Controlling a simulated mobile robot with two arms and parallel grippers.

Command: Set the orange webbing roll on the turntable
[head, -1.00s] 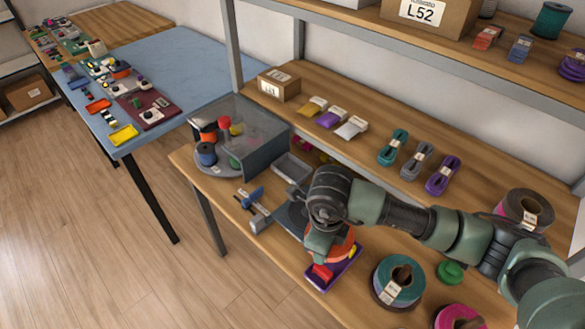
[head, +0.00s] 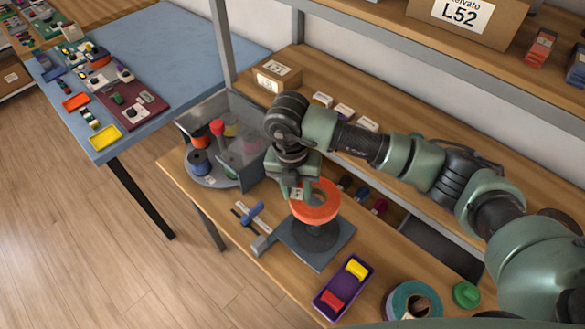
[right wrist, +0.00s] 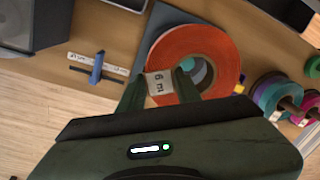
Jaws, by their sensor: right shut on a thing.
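The orange webbing roll (head: 322,207) is in my right gripper (head: 300,192), which is shut on one side of its ring. In the right wrist view the roll (right wrist: 214,60) lies across the fingertips (right wrist: 163,82), a white label between them. In the head view the roll appears above a dark round piece (head: 316,236) on a square grey plate (head: 318,258); I cannot tell whether they touch. A round grey disc (head: 219,181), which looks like a turntable, stands farther left with a blue spool (head: 199,162) on it, partly behind a clear guard. My left gripper is not in view.
A blue-handled tool (head: 250,214) lies left of the plate. A purple tray (head: 325,301) with red and yellow pieces lies in front, with a teal roll (head: 431,297) and a green piece (head: 466,294) to its right. A small cardboard box (head: 277,75) stands on the shelf behind.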

